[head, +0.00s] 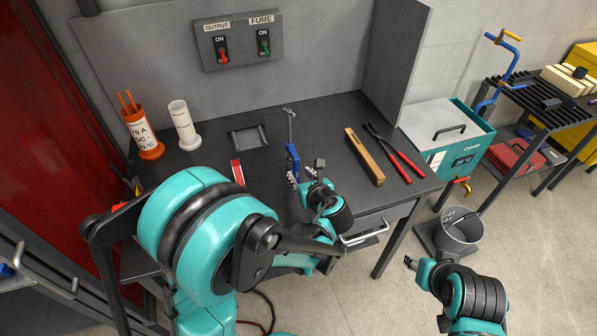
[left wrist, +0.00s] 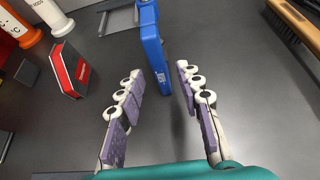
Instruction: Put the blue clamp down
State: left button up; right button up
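The blue clamp (head: 292,155), with a grey metal bar, is at the middle of the dark workbench (head: 330,130). In the left wrist view the blue clamp (left wrist: 152,42) reaches down between my left fingertips. My left gripper (head: 306,178) is low over the bench at the clamp's near end. Its fingers (left wrist: 160,75) stand apart, with a clear gap to the clamp on the right side. Contact on the left side is hard to tell. My right gripper (head: 410,262) is off to the right over the floor, its fingers too small to read.
A red-and-dark block (left wrist: 70,70) lies left of the clamp. A wooden brush (head: 365,157) and red-handled pliers (head: 395,152) lie to the right. A grey tray (head: 248,137) is behind left, beside orange (head: 145,140) and white (head: 184,125) holders. A bucket (head: 460,230) stands on the floor.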

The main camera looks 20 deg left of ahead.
pick_arm(q)
jog(key=p+v, duration=0.3)
jog(key=v, duration=0.7)
jog(key=s+a+r+n+g+h, duration=0.1)
jog(key=s+a+n+h, duration=0.2)
jog(key=n, duration=1.1)
jog(key=s+a+r+n+g+h, duration=0.2)
jog(key=s+a+n+h, duration=0.2)
jog(key=s+n, duration=0.6)
jog(key=n, duration=0.5)
jog(key=shift+s+a, duration=0.2)
jog(key=shift+s, duration=0.1)
